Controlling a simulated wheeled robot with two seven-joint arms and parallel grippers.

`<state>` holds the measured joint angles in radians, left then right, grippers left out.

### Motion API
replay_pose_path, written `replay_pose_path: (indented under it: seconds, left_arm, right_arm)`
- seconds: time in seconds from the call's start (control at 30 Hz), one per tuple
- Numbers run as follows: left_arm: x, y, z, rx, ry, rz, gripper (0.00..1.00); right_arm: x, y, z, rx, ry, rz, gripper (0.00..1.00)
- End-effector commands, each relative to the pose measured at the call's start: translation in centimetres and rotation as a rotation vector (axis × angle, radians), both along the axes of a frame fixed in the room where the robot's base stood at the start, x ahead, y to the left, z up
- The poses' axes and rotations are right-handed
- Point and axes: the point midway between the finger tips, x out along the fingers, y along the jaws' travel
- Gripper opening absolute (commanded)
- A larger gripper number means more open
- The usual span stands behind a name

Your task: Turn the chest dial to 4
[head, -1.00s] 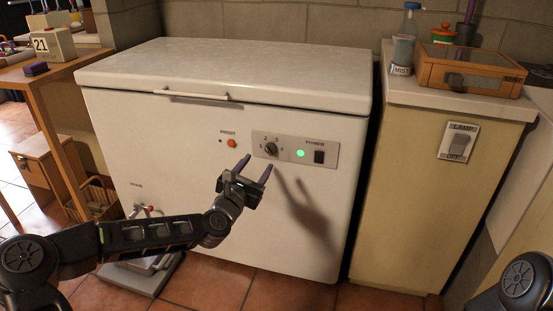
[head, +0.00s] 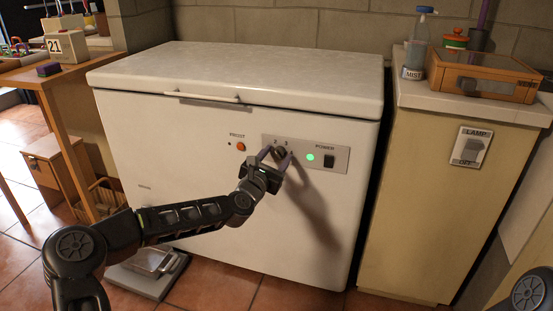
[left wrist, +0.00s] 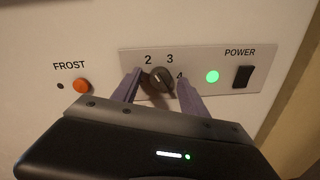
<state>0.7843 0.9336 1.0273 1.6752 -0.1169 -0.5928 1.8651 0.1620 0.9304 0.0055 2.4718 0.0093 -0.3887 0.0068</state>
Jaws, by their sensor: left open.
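The white chest freezer (head: 225,135) has a grey control panel (head: 330,165) on its front. The dark round dial (head: 279,151) sits at the panel's left, with the numbers 2, 3 and 4 readable around it in the left wrist view. My left gripper (head: 276,157) is open, its purple fingers on either side of the dial (left wrist: 160,79). I cannot tell whether the fingers touch it. The right finger partly covers the 4, and the dial's pointer is too small to read surely. My right gripper is out of view.
On the panel, right of the dial, are a lit green lamp (left wrist: 212,77) and a black power switch (left wrist: 243,77). An orange frost button (left wrist: 82,86) is to the left. A cabinet (head: 425,200) with a lamp switch (head: 471,148) stands at the right.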

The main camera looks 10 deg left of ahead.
Motion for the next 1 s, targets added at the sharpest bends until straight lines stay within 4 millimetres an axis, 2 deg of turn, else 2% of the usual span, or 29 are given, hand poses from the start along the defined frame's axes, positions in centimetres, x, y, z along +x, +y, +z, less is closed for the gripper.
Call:
replay_pose_path:
  seconds: [0.3, 0.9, 1.0]
  left_arm:
    - [0.33, -0.07, -0.04, 0.0, 0.001, -0.001, 0.51]
    - [0.31, -0.07, -0.02, 0.0, 0.001, -0.001, 0.02]
    - [0.31, -0.07, -0.02, 0.0, 0.001, -0.001, 0.0]
  right_arm:
    - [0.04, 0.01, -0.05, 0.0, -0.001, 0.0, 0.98]
    - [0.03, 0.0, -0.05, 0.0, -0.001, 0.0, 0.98]
    - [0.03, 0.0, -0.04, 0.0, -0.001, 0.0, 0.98]
